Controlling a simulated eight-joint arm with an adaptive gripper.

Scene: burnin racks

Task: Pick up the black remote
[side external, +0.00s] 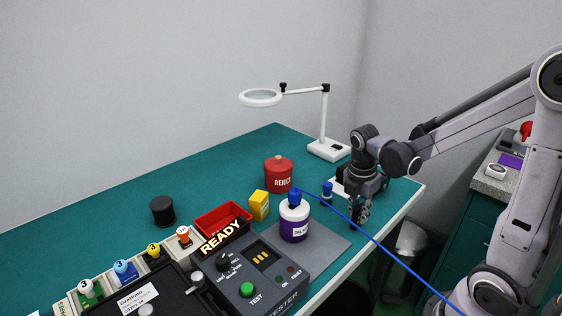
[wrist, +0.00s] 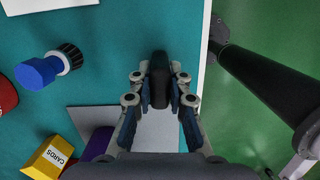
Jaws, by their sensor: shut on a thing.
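The black remote (wrist: 158,82) is a dark, narrow, rounded bar seen nearly end-up between the fingers in the wrist view. My gripper (wrist: 160,98) is shut on it, with a finger on its left and right sides. In the side view my gripper (side external: 362,218) points down near the right front edge of the teal table, to the right of the grey mat. The remote is not clearly distinguishable from the dark fingers there. I cannot tell whether it touches the table.
A blue-topped item (side external: 327,190), red REJECT canister (side external: 279,178), white-and-purple bottle (side external: 294,222) and yellow box (side external: 259,205) stand left of my gripper. A magnifier lamp (side external: 323,125) stands behind. A blue cable (side external: 385,243) crosses in front. The table's edge (wrist: 207,60) is close on the right.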

